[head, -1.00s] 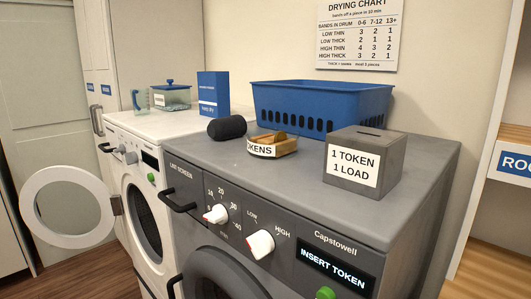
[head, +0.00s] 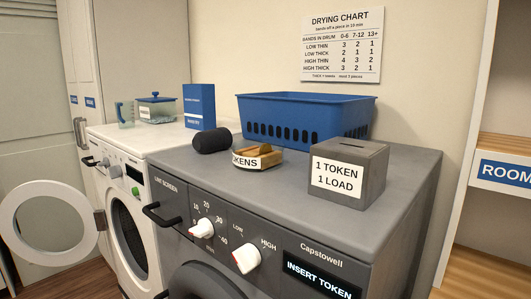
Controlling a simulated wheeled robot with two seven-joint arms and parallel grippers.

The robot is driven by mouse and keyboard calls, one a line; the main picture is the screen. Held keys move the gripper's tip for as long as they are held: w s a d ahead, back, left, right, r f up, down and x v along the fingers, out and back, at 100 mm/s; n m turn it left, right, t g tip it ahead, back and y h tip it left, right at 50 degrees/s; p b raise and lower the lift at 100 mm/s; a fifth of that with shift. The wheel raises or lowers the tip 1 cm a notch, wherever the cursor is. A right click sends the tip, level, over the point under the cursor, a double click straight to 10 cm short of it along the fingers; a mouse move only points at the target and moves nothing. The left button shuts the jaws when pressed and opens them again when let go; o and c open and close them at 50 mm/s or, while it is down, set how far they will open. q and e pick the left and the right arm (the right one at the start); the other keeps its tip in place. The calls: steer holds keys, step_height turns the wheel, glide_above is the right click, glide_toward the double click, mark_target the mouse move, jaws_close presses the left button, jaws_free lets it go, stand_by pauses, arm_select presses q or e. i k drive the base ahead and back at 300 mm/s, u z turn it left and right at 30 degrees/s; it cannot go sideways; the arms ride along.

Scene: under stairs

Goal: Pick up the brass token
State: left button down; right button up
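A small round dish with a white label reading "TOKENS" (head: 246,163) stands on top of the grey dryer (head: 275,188), left of the grey coin box. Brass-coloured or wooden pieces (head: 254,151) show in and over the dish. I cannot make out a single brass token among them. The grey coin box (head: 371,178) has a slot in its top and a label reading "1 TOKEN 1 LOAD". Neither of my grippers is in view.
A blue basket (head: 304,109) stands behind the dish, and a dark cylinder (head: 212,138) lies to its left. A blue box (head: 199,106) and a lidded container (head: 157,108) stand on the white washer (head: 118,150). Its round door (head: 46,221) hangs open. The dryer's front top is clear.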

mark_target(266, 147)
steer(key=u, duration=2.2)
steer(key=i, duration=2.05)
steer(key=z, duration=3.3)
